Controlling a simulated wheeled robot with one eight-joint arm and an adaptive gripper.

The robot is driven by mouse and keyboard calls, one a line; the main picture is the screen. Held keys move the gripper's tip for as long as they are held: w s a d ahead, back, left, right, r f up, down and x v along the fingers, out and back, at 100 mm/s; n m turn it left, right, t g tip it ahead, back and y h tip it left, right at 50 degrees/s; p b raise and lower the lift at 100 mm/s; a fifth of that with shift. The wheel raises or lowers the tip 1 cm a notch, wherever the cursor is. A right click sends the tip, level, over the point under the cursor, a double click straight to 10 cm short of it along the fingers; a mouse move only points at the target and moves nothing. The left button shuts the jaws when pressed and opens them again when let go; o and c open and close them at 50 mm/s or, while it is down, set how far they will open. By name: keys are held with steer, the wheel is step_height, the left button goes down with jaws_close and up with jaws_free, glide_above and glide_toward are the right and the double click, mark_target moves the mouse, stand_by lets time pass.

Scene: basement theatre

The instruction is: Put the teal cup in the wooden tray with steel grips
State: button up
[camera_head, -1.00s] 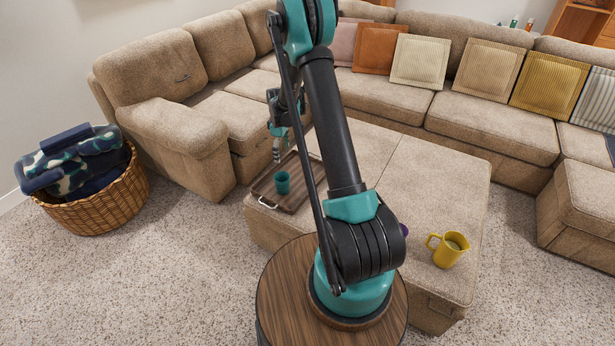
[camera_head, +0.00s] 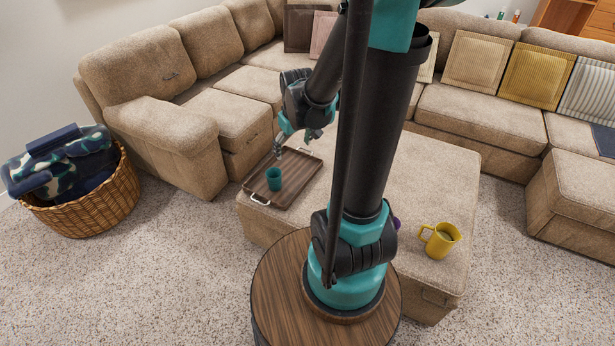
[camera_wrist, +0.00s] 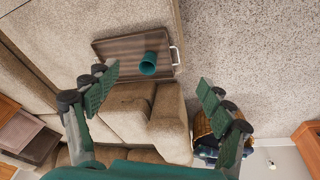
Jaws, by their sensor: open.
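The teal cup (camera_head: 273,179) stands upright in the wooden tray with steel grips (camera_head: 296,186), toward its near left end. The tray lies on the near left part of the beige ottoman. My gripper (camera_head: 297,145) is above and behind the tray in the head view, apart from the cup. In the wrist view, the cup (camera_wrist: 148,63) and the tray (camera_wrist: 112,47) lie beyond my gripper (camera_wrist: 157,92), whose fingers are spread wide with nothing between them.
A yellow mug (camera_head: 440,240) stands on the right of the ottoman (camera_head: 425,180). A small purple thing (camera_head: 396,223) is mostly hidden behind my arm. The sofa (camera_head: 240,110) borders the ottoman's back and left. A wicker basket (camera_head: 92,212) with blankets is on the floor at left.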

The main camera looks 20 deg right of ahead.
steer(key=s+f+m+t, duration=0.1)
steer(key=s+m, duration=0.2)
steer(key=s, duration=0.9)
steer(key=shift+s+d+f+m, duration=0.15)
steer(key=shift+s+d+m, duration=0.15)
steer(key=shift+s+d, duration=0.1)
